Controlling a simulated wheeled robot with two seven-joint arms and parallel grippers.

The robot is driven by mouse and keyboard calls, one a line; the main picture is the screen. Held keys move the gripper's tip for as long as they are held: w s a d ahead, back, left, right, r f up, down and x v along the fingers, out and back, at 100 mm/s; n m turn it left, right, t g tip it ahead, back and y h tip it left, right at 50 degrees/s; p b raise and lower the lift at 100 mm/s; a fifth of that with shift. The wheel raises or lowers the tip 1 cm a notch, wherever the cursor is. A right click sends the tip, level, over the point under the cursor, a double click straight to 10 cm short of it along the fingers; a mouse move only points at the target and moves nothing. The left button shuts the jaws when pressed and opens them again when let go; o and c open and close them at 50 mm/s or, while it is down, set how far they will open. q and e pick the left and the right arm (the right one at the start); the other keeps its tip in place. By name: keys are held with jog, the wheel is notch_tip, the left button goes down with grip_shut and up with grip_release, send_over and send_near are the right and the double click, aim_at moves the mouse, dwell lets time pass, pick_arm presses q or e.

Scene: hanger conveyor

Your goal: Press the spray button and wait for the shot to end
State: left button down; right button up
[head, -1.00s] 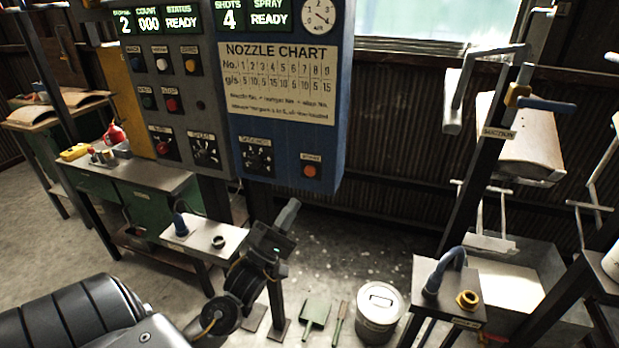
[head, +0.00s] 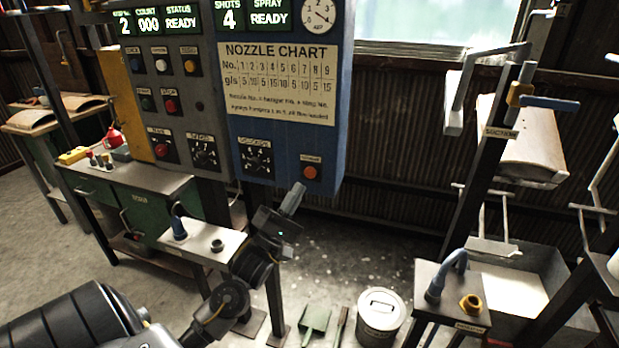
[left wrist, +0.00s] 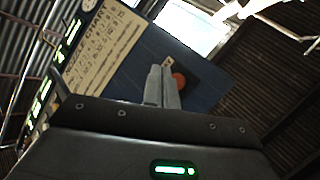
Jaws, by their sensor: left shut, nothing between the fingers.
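The orange-red spray button (head: 310,172) sits at the lower right of the blue panel (head: 285,120), under the nozzle chart. My left gripper (head: 297,190) is shut and empty, with its fingertips just below and slightly left of the button in the head view. In the left wrist view the shut fingers (left wrist: 161,70) point toward the panel, and the button (left wrist: 179,81) shows just right of them, partly hidden. I cannot tell whether the tips touch the panel. The spray display (head: 265,18) reads READY and the shots display (head: 228,18) reads 4. My right gripper is not in view.
A small stand (head: 205,244) with a blue nozzle is beside my left forearm. A white bucket (head: 381,312) stands on the floor below. A stand with a blue hose (head: 450,285) and a hanging curved panel (head: 525,140) are at the right.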

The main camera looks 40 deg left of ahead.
aim_at(310, 173)
pick_arm(q)
jog(key=w, duration=0.2)
jog(key=w+a, duration=0.1)
jog(key=w, duration=0.1)
jog(key=shift+a+b, duration=0.2)
jog(key=shift+b, duration=0.1)
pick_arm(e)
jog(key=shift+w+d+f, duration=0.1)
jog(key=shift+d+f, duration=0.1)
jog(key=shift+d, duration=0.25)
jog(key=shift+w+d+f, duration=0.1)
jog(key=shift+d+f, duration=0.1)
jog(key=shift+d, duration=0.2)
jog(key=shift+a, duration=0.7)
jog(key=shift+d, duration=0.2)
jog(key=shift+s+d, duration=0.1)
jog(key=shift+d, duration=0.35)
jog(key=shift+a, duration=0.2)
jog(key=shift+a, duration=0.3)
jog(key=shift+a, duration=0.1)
